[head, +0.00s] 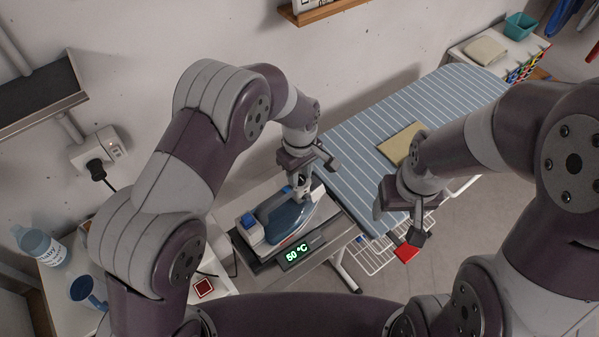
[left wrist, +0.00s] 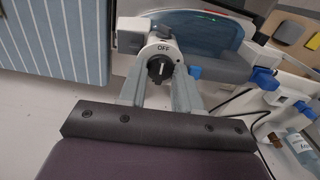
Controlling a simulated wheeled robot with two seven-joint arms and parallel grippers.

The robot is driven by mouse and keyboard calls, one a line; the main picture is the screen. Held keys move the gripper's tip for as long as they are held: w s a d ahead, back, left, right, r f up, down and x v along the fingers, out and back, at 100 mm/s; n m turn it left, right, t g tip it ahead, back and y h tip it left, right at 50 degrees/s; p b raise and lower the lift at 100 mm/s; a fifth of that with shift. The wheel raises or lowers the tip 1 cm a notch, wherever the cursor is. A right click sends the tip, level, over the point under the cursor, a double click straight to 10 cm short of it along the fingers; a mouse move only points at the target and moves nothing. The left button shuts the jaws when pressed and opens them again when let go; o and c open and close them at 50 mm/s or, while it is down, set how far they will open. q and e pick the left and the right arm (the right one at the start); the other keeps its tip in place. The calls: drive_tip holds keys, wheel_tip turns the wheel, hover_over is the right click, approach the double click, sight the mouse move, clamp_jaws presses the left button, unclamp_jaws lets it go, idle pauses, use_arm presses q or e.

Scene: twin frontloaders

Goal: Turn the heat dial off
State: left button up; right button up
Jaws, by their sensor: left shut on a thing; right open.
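The heat dial (left wrist: 160,69) is a small black knob on a pale housing, with the word OFF printed just above it in the left wrist view. A pale mark shows on its face, but its exact direction is too small to be sure of. My left gripper (head: 304,182) is shut on the dial, its fingers on either side of it. The blue and grey iron (head: 291,219) rests on its stand, and it also shows behind the dial in the left wrist view (left wrist: 205,35). A green display (head: 297,253) reads 50 °C. My right gripper (head: 402,217) is open and empty.
A striped ironing board (head: 400,100) extends to the back right, with a folded tan cloth (head: 402,143) on it. A wire rack (head: 375,250) hangs below. A bottle (head: 40,247) and blue mug (head: 86,292) stand at left. A wall socket (head: 100,150) holds a plug.

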sight(300, 176)
idle(0.5)
use_arm(q)
drive_tip(key=o, duration=0.8)
drive_tip(key=shift+c, duration=0.2)
wheel_tip(300, 176, up, 6)
drive_tip(key=b, duration=0.2)
drive_tip(key=shift+w+b, duration=0.1)
drive_tip(key=shift+b, duration=0.25)
wheel_tip(300, 176, up, 7)
drive_tip(key=p, duration=0.2)
drive_tip(key=shift+p, duration=0.4)
drive_tip(key=shift+f, duration=0.1)
